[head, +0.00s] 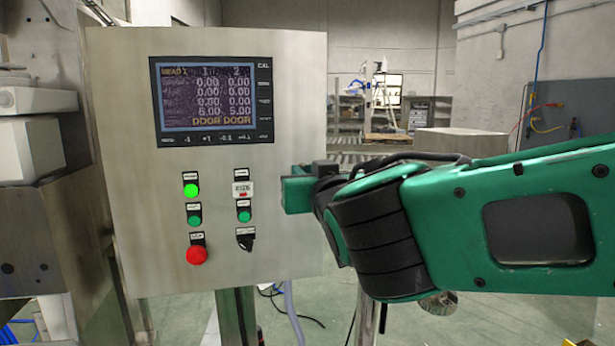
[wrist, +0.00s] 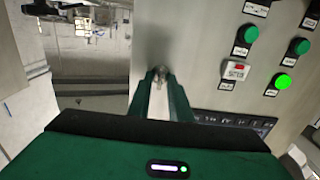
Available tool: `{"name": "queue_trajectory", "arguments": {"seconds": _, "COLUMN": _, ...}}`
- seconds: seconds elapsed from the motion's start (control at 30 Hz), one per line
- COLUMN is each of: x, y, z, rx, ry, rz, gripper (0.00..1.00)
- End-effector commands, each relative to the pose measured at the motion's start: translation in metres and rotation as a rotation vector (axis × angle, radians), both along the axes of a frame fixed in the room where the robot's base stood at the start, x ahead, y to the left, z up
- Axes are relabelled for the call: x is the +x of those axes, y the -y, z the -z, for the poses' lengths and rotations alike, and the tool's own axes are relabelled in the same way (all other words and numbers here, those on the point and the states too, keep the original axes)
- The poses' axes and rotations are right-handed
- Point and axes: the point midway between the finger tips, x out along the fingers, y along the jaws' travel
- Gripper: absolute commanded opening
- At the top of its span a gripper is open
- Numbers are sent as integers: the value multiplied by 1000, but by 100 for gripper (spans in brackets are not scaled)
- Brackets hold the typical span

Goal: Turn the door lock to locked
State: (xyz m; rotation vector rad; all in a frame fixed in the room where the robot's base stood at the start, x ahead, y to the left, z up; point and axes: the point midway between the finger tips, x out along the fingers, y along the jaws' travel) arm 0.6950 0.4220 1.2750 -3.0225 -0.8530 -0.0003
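A black rotary switch (head: 245,240) with a label above it sits at the lower right of the grey control panel (head: 140,200). It is the only turning knob I see; its label is too small to read. Its pointer looks slanted. My gripper (head: 297,192) is above and right of the switch, by the panel's right edge, apart from the switch. In the wrist view the two green fingers (wrist: 161,78) point at the panel with a narrow gap between them. Something small and grey shows at the tips; I cannot tell what. The switch is out of the wrist view.
The panel has a screen (head: 212,97), a lit green button (head: 191,190), two other green buttons, a red button (head: 197,255) and a white box (head: 242,189) with a red mark. A machine (head: 40,150) stands to the left.

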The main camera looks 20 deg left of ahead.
Motion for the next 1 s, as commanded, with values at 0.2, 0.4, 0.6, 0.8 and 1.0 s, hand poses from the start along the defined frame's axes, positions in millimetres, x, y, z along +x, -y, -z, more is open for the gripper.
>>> {"name": "queue_trajectory", "arguments": {"seconds": 0.2, "x": 0, "y": -1, "z": 0, "rx": -3, "ry": 1, "rz": 1, "gripper": 0}}
{"name": "queue_trajectory", "arguments": {"seconds": 0.4, "x": 0, "y": 0, "z": 0, "rx": -37, "ry": 22, "rz": 1, "gripper": 0}}
{"name": "queue_trajectory", "arguments": {"seconds": 0.6, "x": 0, "y": 0, "z": 0, "rx": -131, "ry": 79, "rz": 1, "gripper": 0}}
{"name": "queue_trajectory", "arguments": {"seconds": 0.8, "x": 0, "y": -1, "z": 1, "rx": -279, "ry": 169, "rz": 2, "gripper": 0}}
{"name": "queue_trajectory", "arguments": {"seconds": 1.0, "x": 0, "y": -1, "z": 1, "rx": -443, "ry": 269, "rz": 2, "gripper": 0}}
